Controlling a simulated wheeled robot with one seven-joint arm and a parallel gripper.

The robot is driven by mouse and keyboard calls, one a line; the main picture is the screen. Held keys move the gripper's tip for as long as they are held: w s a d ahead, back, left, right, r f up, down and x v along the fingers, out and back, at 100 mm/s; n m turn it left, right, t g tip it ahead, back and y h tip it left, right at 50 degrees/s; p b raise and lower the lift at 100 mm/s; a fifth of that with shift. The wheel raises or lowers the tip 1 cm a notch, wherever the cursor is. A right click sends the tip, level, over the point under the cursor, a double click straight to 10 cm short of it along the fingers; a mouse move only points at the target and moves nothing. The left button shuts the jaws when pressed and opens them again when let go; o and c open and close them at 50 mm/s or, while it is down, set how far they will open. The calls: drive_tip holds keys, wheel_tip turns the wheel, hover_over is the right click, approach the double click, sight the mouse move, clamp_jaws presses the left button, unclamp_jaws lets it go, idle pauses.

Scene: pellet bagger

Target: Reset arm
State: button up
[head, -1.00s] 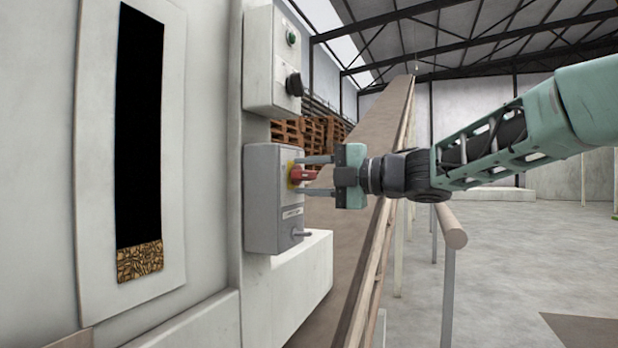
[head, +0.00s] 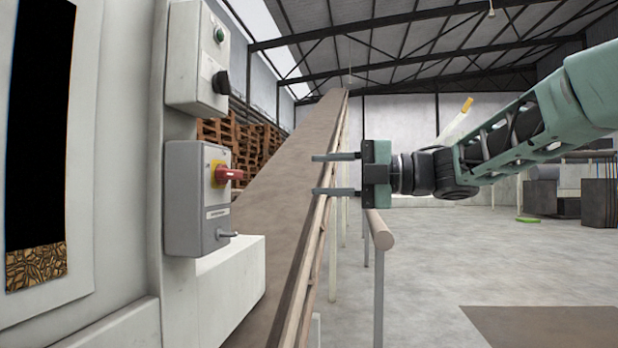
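My gripper (head: 322,175) is open and empty, its two fingers pointing left with a clear gap between them. It is in the middle of the head view, in front of the sloping conveyor. To its left, a grey switch box (head: 184,222) on the machine wall carries a red rotary handle (head: 230,174) on a yellow plate. The fingertips are well apart from the handle. My arm reaches in from the right edge.
A box with a green button and black knob (head: 222,82) is above the switch box. The sloping conveyor (head: 290,180) runs behind my gripper, with a round-topped rail (head: 380,230) below it. Stacked pallets (head: 245,140) stand behind. Open floor (head: 430,270) lies to the right.

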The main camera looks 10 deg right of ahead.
drive_tip(key=shift+d, duration=0.1)
idle(0.4)
drive_tip(key=a+f+m+t+h+p, duration=0.55)
drive_tip(key=f+m+h, duration=0.3)
drive_tip(key=m, duration=0.75)
drive_tip(key=s+d+f+m+g+h+p, duration=0.1)
drive_tip(key=s+d+f+m+g+h, duration=0.1)
drive_tip(key=s+f, duration=0.4)
drive_tip(key=s+d+f+m+g+h+p, duration=0.1)
drive_tip(key=s+f+g, duration=0.4)
drive_tip(key=s, duration=0.9)
drive_tip(key=s+d+f+m+g+h+p, duration=0.2)
drive_tip(key=s+f+m+g+h, duration=0.2)
drive_tip(key=s+f, duration=0.3)
drive_tip(key=s+m+h, duration=0.1)
drive_tip(key=s, duration=0.3)
drive_tip(key=shift+d+f+m+g, duration=0.3)
drive_tip(key=shift+d+f+g, duration=0.05)
drive_tip(key=shift+d, duration=0.05)
